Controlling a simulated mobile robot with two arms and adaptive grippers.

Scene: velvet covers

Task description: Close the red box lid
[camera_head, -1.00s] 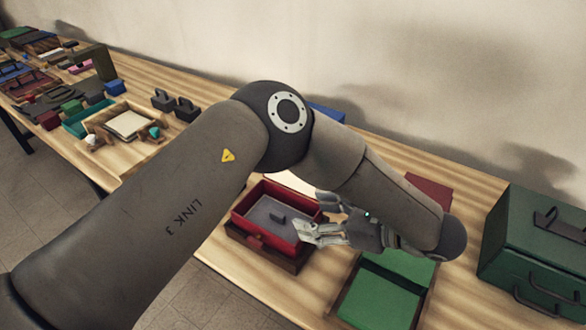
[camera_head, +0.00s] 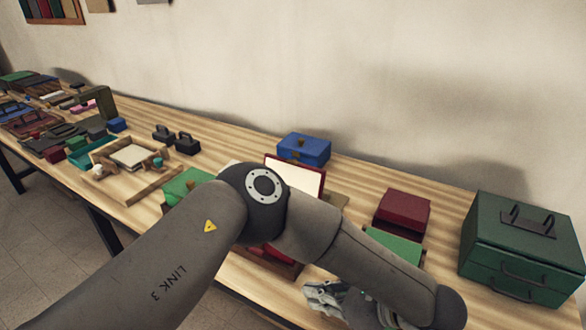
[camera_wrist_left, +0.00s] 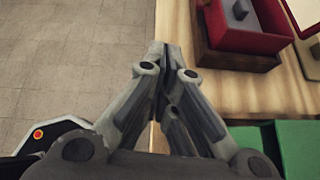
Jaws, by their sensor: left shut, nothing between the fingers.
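The red box (camera_head: 272,257) stands near the table's front edge, mostly hidden behind my left arm in the head view. Its lid (camera_head: 296,174) stands up open at the back, with a pale inner face and a red rim. In the left wrist view the open red box (camera_wrist_left: 275,42) shows at the top right, with a grey inside and a small dark block in it. My left gripper (camera_head: 309,292) is shut and empty, in front and to the right of the box. In the wrist view its fingertips (camera_wrist_left: 163,52) are together, left of the box and apart from it.
A blue box (camera_head: 304,149) stands behind the lid. A dark red box (camera_head: 402,209), a green box (camera_head: 393,243) and a large green chest (camera_head: 525,245) stand to the right. A green lid (camera_head: 184,185) and several other boxes lie left. Floor shows beside the table's front edge.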

